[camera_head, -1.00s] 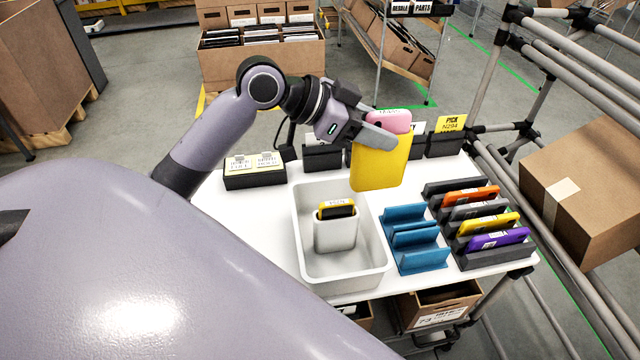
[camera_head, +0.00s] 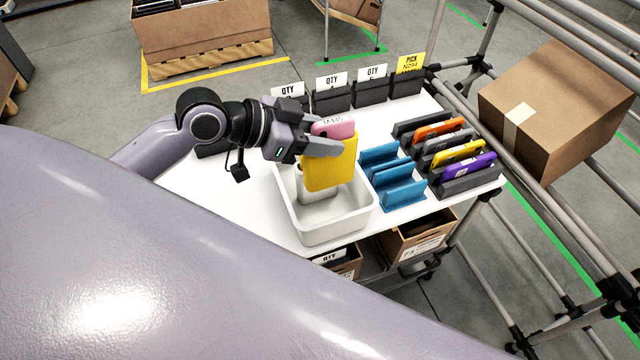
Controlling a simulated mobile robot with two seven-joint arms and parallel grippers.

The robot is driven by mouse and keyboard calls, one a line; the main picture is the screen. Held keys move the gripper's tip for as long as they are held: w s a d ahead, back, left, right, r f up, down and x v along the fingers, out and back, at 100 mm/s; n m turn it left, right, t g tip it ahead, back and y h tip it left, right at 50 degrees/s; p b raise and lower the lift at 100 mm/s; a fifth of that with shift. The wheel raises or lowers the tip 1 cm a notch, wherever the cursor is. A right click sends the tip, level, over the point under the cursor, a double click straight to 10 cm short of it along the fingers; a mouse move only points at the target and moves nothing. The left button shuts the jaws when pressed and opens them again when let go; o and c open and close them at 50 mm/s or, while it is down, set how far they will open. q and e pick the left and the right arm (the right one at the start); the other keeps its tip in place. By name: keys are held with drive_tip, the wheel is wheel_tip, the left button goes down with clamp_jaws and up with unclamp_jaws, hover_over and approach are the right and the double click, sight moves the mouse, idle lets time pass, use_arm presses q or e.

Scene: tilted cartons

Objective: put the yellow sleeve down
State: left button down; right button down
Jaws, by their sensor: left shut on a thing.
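The yellow sleeve (camera_head: 331,168) is upright with a pink phone-like item (camera_head: 334,127) sticking out of its top. My left gripper (camera_head: 318,146) is shut on the yellow sleeve, with one grey finger across its front face. The sleeve shows in front of the white tray (camera_head: 337,232) on the table. I cannot tell its exact height above the tray. A white holder (camera_head: 318,196) stands in the tray, mostly hidden behind the sleeve. My right gripper is not in view.
A blue slotted rack (camera_head: 398,192) stands right of the tray. A dark rack with orange, yellow and purple items (camera_head: 472,168) is beyond it. Black card holders (camera_head: 333,100) line the back edge. White tabletop (camera_head: 230,202) is bare left of the tray.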

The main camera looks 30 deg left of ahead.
sight(322, 183)
use_arm(q)
wheel_tip(322, 183, down, 12)
drive_tip(key=shift+f+b, duration=0.25)
drive_tip(key=shift+b, duration=0.3)
drive_tip(key=shift+f, duration=0.2)
drive_tip(key=c, duration=0.9)
unclamp_jaws()
drive_tip(key=shift+r, duration=0.15)
